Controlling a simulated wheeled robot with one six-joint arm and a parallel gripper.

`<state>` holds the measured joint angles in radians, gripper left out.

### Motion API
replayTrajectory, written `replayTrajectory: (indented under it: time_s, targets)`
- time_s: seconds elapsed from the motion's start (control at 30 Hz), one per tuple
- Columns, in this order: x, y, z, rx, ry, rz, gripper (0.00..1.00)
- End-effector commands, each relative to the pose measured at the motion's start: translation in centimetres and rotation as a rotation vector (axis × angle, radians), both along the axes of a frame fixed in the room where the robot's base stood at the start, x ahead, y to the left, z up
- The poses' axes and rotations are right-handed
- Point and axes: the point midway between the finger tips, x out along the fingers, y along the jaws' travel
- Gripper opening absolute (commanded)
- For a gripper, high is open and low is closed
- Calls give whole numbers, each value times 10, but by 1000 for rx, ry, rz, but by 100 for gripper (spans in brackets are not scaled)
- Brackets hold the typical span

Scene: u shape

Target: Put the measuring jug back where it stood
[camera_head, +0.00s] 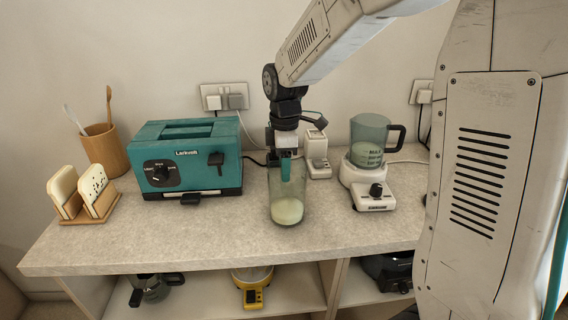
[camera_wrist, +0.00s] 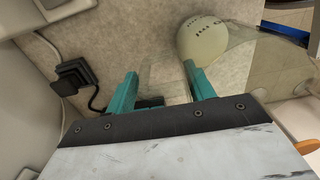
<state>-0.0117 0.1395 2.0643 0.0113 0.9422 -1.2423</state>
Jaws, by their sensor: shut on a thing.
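The measuring jug (camera_head: 288,208) is a clear, upright vessel with pale contents at its bottom, near the front middle of the counter (camera_head: 245,232). My gripper (camera_head: 287,168) points down at its upper part and is shut on it, with a teal finger showing against the clear wall. In the wrist view the two teal fingers (camera_wrist: 162,88) stand apart with clear material near them, and the jug's pale contents (camera_wrist: 205,40) show beyond the right finger. I cannot tell whether the jug's base touches the counter.
A teal toaster (camera_head: 187,158) stands left of the jug, with a toast rack (camera_head: 83,195) and utensil pot (camera_head: 106,150) farther left. A small white appliance (camera_head: 317,155) is close behind it. A blender (camera_head: 368,160) stands to the right. Bare counter lies between jug and blender.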

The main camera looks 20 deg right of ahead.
Motion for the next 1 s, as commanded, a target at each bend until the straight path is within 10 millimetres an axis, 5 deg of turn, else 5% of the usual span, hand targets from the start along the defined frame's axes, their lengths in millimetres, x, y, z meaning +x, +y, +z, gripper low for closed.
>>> replayTrajectory:
  time_s: [0.23, 0.27, 0.33, 0.73, 1.0]
  targets:
    - [0, 0, -2, 0, 0, 0, 0]
    - [0, 0, -3, 0, 0, 0, 56]
    - [0, 0, -2, 0, 0, 0, 75]
    - [0, 0, 6, 0, -1, 0, 75]
    - [1, -1, 59, 0, -5, 0, 75]
